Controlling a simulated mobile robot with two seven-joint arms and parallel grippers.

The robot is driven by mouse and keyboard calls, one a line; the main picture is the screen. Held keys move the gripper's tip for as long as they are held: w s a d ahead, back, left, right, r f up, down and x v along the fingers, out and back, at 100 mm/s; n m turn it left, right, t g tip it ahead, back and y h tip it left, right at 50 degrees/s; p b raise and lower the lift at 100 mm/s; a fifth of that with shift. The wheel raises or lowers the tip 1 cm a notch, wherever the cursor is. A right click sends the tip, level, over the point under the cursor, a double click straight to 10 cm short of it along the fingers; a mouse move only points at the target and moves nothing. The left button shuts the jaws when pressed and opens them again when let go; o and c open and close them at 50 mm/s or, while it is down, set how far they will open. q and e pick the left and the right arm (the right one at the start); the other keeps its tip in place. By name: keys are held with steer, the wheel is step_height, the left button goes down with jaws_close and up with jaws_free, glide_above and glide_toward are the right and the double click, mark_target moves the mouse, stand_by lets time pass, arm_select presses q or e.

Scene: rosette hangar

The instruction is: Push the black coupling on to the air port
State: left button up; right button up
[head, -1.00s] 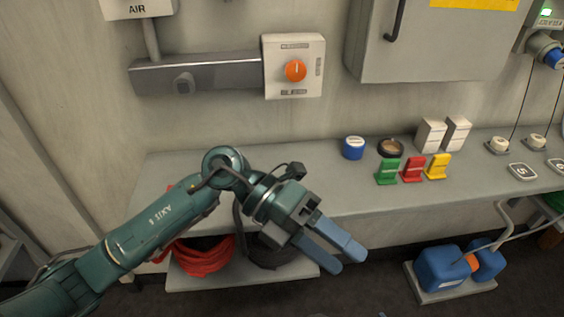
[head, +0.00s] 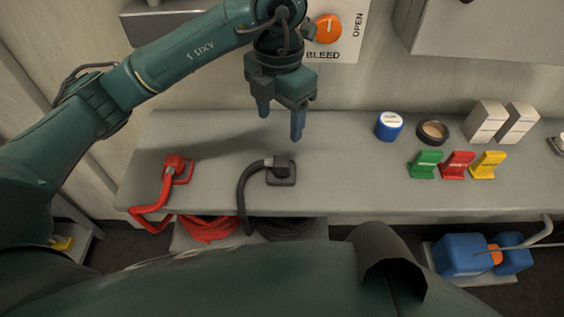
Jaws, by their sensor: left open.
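The black coupling (head: 281,163) sits on a dark square rest on the grey shelf, its black hose (head: 243,195) curving left and down over the front edge. My left gripper (head: 281,125) points down above and behind it, open and empty, apart from the coupling. A red coupling (head: 175,164) with a red hose sits on its own rest to the left. The air port is not visible in this view. My right gripper is out of view.
A BLEED panel with an orange knob (head: 328,29) is on the wall by my left wrist. A blue tin (head: 389,126), an open dark tin (head: 432,131), white boxes (head: 486,121) and coloured tags (head: 457,165) stand to the right. The shelf (head: 345,175) between is clear.

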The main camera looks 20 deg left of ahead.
arm_select(q)
glide_above(281, 161)
step_height(281, 161, down, 8)
steer(key=shift+s+r+p, duration=0.1)
steer(key=shift+s+p, duration=0.05)
steer(key=shift+p, duration=0.2)
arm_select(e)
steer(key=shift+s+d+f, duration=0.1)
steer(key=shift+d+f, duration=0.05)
arm_select(q)
steer(key=f, duration=0.2)
steer(key=f+p, duration=0.1)
steer(key=f, duration=0.1)
steer(key=shift+w+f, duration=0.2)
steer(key=shift+f, duration=0.4)
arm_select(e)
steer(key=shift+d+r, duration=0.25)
